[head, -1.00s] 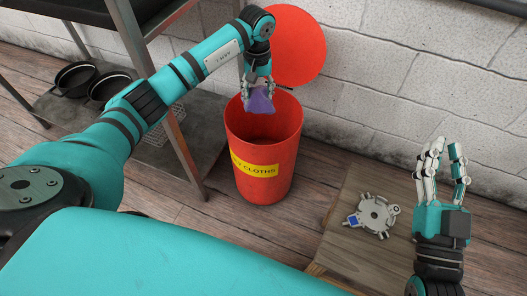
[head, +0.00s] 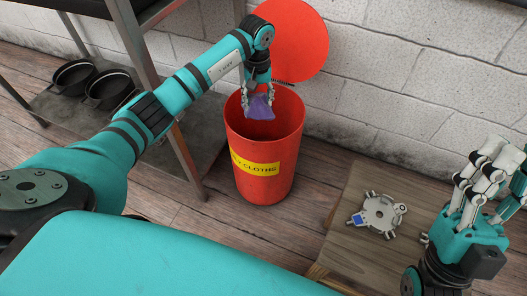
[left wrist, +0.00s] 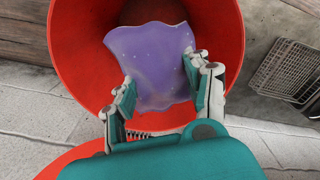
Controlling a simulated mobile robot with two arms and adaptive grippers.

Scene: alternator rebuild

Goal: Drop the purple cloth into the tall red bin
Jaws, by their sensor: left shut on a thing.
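The purple cloth (head: 260,106) hangs from my left gripper (head: 258,95), whose fingers are shut on it. The cloth is at the mouth of the tall red bin (head: 265,150), inside the rim as seen from the head. In the left wrist view the cloth (left wrist: 153,65) spreads between the fingers of my left gripper (left wrist: 160,88), with the round red wall of the bin (left wrist: 75,50) around it. The bin has a yellow label, and its round red lid stands open behind it. My right gripper (head: 485,185) is at the far right, over the wooden table; its fingers are partly bent and overlap.
A wooden table (head: 345,245) with a grey metal alternator part (head: 379,215) stands right of the bin. A metal shelf (head: 205,140) with black pans (head: 105,90) is at the left. A white block wall is behind.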

